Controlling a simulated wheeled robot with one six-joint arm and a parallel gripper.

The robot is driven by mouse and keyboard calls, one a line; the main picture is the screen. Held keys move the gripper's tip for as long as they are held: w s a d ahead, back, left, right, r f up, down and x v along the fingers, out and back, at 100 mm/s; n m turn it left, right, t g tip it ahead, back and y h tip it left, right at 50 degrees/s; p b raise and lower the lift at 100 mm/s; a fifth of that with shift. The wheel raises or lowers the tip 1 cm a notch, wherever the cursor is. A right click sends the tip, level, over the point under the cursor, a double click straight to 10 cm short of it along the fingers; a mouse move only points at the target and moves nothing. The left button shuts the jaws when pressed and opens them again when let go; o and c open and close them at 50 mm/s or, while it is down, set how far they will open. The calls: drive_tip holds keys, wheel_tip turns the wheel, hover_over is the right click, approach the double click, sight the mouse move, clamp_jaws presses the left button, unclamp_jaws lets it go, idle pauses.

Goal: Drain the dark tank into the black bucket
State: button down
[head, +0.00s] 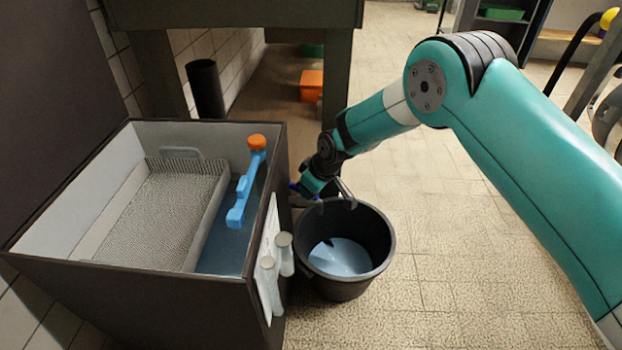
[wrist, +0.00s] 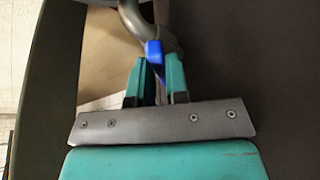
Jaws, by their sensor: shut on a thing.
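The dark tank (head: 130,290) stands at the left in the head view, with blue water (head: 225,250) inside. The black bucket (head: 340,287) stands on the floor against the tank's right side and holds some pale blue liquid (head: 343,257). My gripper (head: 306,188) is at the tank's right side, above the bucket's far left rim. In the wrist view my gripper (wrist: 157,72) is shut on a small blue handle (wrist: 153,52) on a curved grey metal tap (wrist: 140,20). Whether liquid is running from the tap is hidden.
A mesh basket (head: 160,210) and a blue piece with an orange cap (head: 256,142) are in the tank. Two pale cylinders (head: 275,268) are on its right wall. A table (head: 235,12), a dark tube (head: 206,90) and an orange box (head: 311,85) are behind. Floor right of the bucket is clear.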

drive_tip(key=m+p, duration=0.1)
drive_tip(key=m, duration=0.1)
drive_tip(key=m+t+h+p, duration=0.1)
drive_tip(key=m, duration=0.1)
drive_tip(key=m+p, duration=0.1)
drive_tip(key=shift+s+a+m+h, duration=0.35)
drive_tip(key=shift+s+m+h, duration=0.05)
drive_tip(key=shift+t, duration=0.3)
drive_tip(key=c, duration=1.1)
unclamp_jaws()
drive_tip(key=p+v, duration=0.6)
drive_tip(key=v, duration=1.1)
drive_tip(key=shift+a+r, duration=0.1)
drive_tip(key=shift+r, duration=0.05)
